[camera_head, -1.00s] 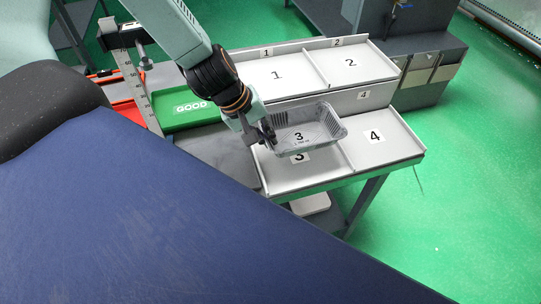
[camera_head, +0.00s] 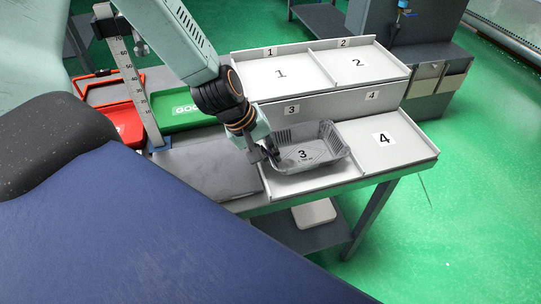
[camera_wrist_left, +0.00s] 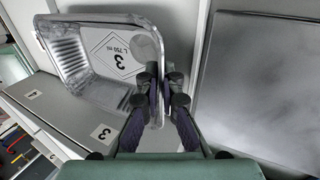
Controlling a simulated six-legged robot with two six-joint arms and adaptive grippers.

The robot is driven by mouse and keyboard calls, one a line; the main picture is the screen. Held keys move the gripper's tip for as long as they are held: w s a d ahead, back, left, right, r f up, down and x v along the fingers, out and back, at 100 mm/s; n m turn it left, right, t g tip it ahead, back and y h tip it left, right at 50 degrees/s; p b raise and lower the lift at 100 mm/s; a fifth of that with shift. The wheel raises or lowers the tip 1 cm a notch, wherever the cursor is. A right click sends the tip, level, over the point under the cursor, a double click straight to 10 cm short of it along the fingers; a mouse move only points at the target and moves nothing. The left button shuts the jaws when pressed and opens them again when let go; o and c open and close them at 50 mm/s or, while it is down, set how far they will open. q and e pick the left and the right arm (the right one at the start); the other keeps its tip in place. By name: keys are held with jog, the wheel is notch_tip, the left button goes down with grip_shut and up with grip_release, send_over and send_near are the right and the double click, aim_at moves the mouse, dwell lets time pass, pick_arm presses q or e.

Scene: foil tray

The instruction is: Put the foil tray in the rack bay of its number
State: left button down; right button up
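The foil tray (camera_head: 312,160) is a silvery ribbed tray with a label reading 3 on its floor. It is in or just above bay 3 of the rack (camera_head: 366,170), at the front left of the lower tier; whether it touches the bay floor I cannot tell. My left gripper (camera_head: 270,155) is at the tray's left wall. In the left wrist view the fingers (camera_wrist_left: 159,100) are shut on the wall of the foil tray (camera_wrist_left: 85,91). The tray hides the bay's floor number. My right gripper is not in view.
Bay 4 (camera_head: 405,151) is empty to the right. Bays 1 (camera_head: 268,84) and 2 (camera_head: 340,57) are empty on the raised tier behind. A green GOOD tray (camera_head: 170,112), a red tray (camera_head: 125,125) and an upright scale (camera_head: 136,85) stand at the left.

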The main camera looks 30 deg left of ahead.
pick_arm(q)
jog(key=shift+s+f+b, duration=0.1)
jog(key=shift+f+b, duration=0.15)
jog(key=shift+b, duration=0.05)
jog(key=c, duration=1.5)
grip_release()
